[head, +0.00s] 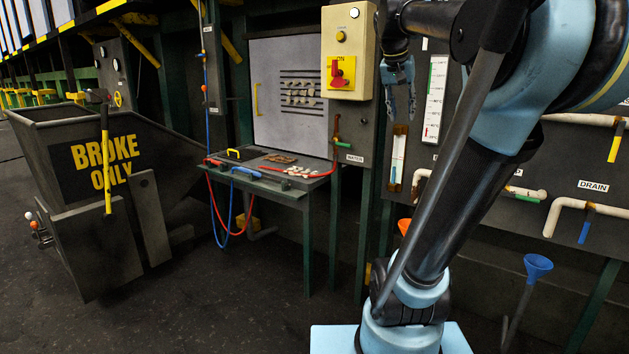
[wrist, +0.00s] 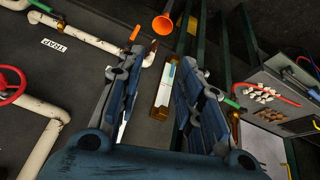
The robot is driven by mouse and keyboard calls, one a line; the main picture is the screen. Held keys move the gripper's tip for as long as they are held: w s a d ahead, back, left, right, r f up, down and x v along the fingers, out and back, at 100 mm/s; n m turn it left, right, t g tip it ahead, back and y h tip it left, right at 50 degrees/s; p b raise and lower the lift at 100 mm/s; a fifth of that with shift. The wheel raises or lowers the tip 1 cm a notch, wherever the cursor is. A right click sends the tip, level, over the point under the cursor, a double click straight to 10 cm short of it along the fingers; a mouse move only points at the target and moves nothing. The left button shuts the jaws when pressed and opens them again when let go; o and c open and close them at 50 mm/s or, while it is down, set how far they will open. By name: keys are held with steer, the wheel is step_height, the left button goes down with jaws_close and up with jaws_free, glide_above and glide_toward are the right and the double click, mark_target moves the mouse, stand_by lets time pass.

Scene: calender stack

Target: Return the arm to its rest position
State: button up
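My arm (head: 470,170) rises from its pale blue base at the lower middle of the head view and bends over at the top right. My gripper (head: 401,112) hangs in front of the grey panel, just right of the yellow control box. In the wrist view my gripper (wrist: 168,65) shows two dark blue fingers spread apart with nothing between them. Beyond the gap is a gauge with a white and blue strip (wrist: 164,88) on the panel. I cannot tell how far the fingers are from the panel.
The control box (head: 349,50) with a red switch is close left of my gripper. Pipes (head: 570,205) and a blue funnel (head: 537,266) are at right. A small table (head: 300,191) and a "BROKE ONLY" bin (head: 75,200) stand left. The floor between is clear.

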steer(key=s+a+f+n+y, duration=0.1)
steer(key=s+a+f, duration=0.1)
steer(key=s+f, duration=0.5)
steer(key=s+a+f+n+g+y, duration=0.1)
steer(key=s+f, duration=0.6)
steer(key=f, duration=1)
steer(key=s+a+f+n+y, duration=0.1)
steer(key=s+a+f+n, duration=0.1)
steer(key=s+f, duration=0.6)
step_height(320, 180, down, 5)
steer(key=shift+a+r+n+g, duration=0.15)
steer(key=shift+a+n+g, duration=0.25)
steer(key=shift+a, duration=0.45)
steer(key=shift+w+f, duration=0.2)
steer(key=shift+w, duration=0.3)
